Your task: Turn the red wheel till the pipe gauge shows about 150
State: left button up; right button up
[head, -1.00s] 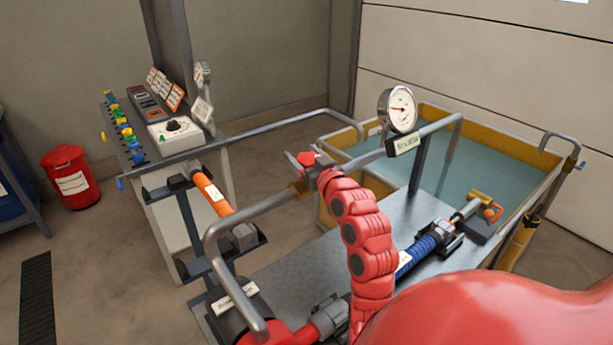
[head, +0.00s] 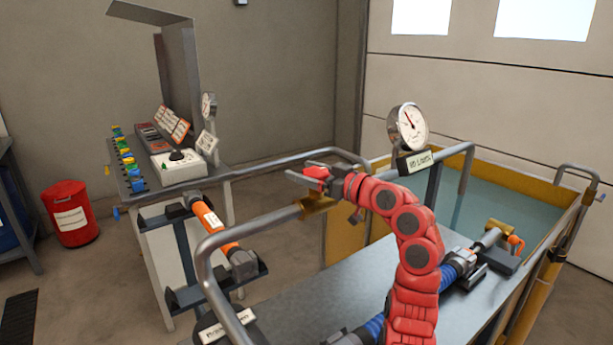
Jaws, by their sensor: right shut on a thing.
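The red wheel (head: 316,172) is small and sits above the brass valve (head: 318,204) on the grey pipe. My right gripper (head: 303,177), at the end of my red arm, is shut on the wheel; its grey fingers and wrist hide part of it. The round white pipe gauge (head: 408,127) stands on the pipe to the right of the wheel, above a label plate. Its needle points up and slightly left; its numbers are too small to read. My left gripper is not in view.
A yellow-rimmed water tank (head: 520,185) stands behind the pipe. A metal bench (head: 345,285) lies below my right arm. A control panel (head: 178,165) with a knob stands at left, near a red bin (head: 70,214). An orange-handled part (head: 208,217) sits on a rack.

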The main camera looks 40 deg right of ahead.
jog(key=o, duration=1.2)
jog(key=s+d, duration=0.1)
jog(key=s, duration=1)
jog(key=s+d, duration=0.1)
jog(key=s, duration=0.5)
jog(key=shift+d, duration=0.3)
